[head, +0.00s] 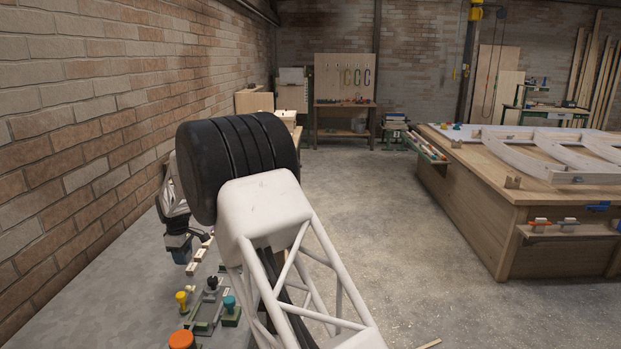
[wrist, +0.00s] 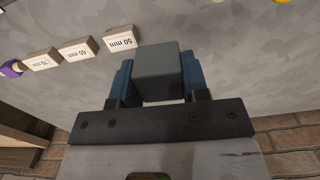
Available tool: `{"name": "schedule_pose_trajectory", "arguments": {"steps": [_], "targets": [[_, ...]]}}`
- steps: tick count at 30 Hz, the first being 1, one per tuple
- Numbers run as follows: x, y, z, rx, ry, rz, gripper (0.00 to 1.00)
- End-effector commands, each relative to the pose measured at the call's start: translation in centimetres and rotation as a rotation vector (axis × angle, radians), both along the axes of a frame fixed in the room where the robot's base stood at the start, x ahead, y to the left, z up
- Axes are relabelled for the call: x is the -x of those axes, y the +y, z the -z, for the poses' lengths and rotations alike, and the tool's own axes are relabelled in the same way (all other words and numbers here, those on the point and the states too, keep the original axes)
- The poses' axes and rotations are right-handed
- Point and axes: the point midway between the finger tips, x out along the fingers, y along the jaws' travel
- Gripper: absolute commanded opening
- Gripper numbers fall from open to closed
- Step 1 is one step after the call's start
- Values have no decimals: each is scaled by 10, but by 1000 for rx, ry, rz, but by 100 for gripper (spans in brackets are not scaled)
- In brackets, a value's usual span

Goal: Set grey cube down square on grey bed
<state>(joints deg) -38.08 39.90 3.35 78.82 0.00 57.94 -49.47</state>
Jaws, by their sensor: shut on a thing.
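My gripper (wrist: 155,84) shows in the wrist view with its two blue fingers closed on the sides of a grey cube (wrist: 158,58). The cube sits straight between the fingers, and its far end sticks out past them. In the head view my gripper (head: 181,254) points down above the grey bench at the left, and the cube cannot be made out there. A small fixture (head: 207,311) with a pale frame and green feet stands on the bench in front of it. I cannot tell which surface is the grey bed, nor the cube's height above the bench.
Blocks marked 50 mm (wrist: 121,43), 60 mm (wrist: 79,48) and 70 mm (wrist: 42,58) stand in a row beside the cube. Yellow (head: 182,299), teal (head: 230,305) and orange (head: 182,340) knobs stand near the fixture. A brick wall (head: 60,180) borders the bench.

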Motion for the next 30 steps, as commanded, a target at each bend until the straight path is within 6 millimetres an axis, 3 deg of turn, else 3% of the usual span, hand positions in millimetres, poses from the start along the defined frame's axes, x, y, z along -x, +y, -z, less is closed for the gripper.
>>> {"name": "schedule_pose_trajectory", "arguments": {"steps": [8,18,30], "targets": [[-29,-61,9,1,1,169,19],[-70,-172,24,0,1,481,19],[-98,-304,42,0,0,852,19]]}}
